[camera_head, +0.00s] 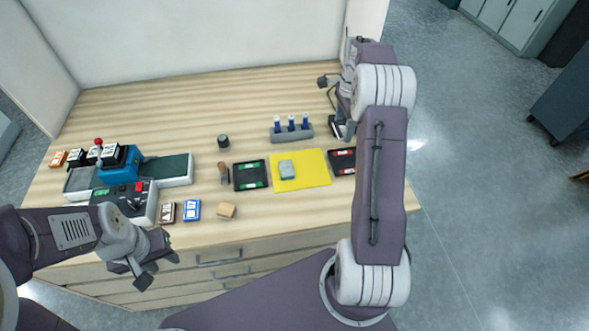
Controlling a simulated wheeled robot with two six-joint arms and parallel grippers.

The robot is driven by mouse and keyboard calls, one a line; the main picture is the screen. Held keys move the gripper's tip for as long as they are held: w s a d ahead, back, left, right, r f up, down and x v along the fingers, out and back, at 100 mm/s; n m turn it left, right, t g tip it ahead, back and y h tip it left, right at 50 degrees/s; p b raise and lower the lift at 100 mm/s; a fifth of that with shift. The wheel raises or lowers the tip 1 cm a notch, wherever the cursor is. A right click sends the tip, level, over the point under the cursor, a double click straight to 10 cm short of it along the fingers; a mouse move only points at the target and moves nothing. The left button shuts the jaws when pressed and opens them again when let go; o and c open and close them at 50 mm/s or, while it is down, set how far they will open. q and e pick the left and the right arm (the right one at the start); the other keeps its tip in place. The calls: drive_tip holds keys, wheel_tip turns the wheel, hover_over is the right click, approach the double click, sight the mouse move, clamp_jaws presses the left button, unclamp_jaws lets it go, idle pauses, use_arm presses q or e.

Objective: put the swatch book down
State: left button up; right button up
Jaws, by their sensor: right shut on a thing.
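My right gripper (336,105) is at the right rear of the wooden table, its arm reaching up the right of the view. It is shut on a small dark-and-white thing (341,128), seemingly the swatch book, mostly hidden by the gripper and arm. I cannot tell whether it touches the tabletop. My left gripper (158,269) is in front of the table's front edge at lower left, its fingers apart and empty.
A yellow mat (314,170) bears a grey-green block (287,169), between a green-marked black tray (250,186) and a red-marked one (342,154). A rack (291,136) holds three blue-and-white bottles. A blue machine (122,171) stands left. The table's rear middle is clear.

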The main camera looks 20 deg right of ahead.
drive_tip(key=s+d, duration=0.1)
drive_tip(key=d, duration=0.1)
drive_tip(key=p, duration=0.1)
hover_over(313, 167)
wheel_tip(313, 167, down, 8)
drive_tip(key=shift+a+r, duration=0.1)
drive_tip(key=shift+r, duration=0.05)
wheel_tip(313, 167, down, 4)
drive_tip(key=shift+r+p, duration=0.25)
drive_tip(key=shift+p, duration=0.25)
drive_tip(key=shift+f, duration=0.25)
use_arm(q)
drive_tip(key=shift+s+d+r, duration=0.1)
drive_tip(key=shift+d+r, duration=0.1)
drive_tip(key=shift+r, duration=0.35)
drive_tip(key=shift+d+r, duration=0.15)
drive_tip(key=shift+r, duration=0.35)
use_arm(e)
drive_tip(key=shift+f, duration=0.1)
use_arm(q)
drive_tip(key=shift+f, duration=0.1)
use_arm(e)
drive_tip(key=o, duration=1.5)
